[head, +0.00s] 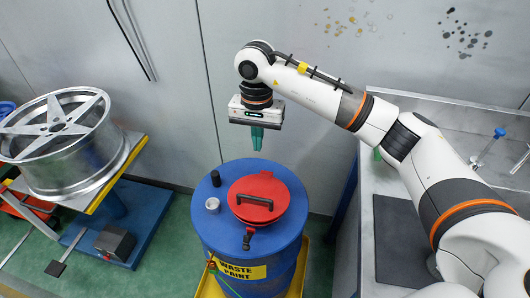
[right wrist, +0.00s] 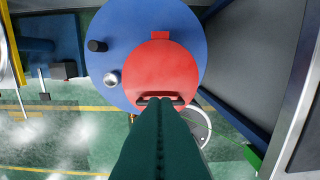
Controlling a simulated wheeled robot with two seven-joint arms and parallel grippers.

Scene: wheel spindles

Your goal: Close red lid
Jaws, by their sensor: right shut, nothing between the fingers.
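The round red lid (head: 272,187) sits on top of the blue drum (head: 208,236), which bears a yellow "WASTE PAINT" label. The lid looks down, flat or nearly flat; a small gap at its edge cannot be ruled out. Its dark bar handle (head: 255,202) faces the front. The lid also shows in the right wrist view (right wrist: 160,70) as a full disc, its handle partly hidden behind my fingers. My left gripper is not in view.
A small metal cap (head: 212,204) sits on the drum top left of the lid. A dark latch-like part (head: 248,238) is at the lid's front. A wheel rim (head: 62,140) rests on a stand at left. A sink counter (head: 400,240) stands at right.

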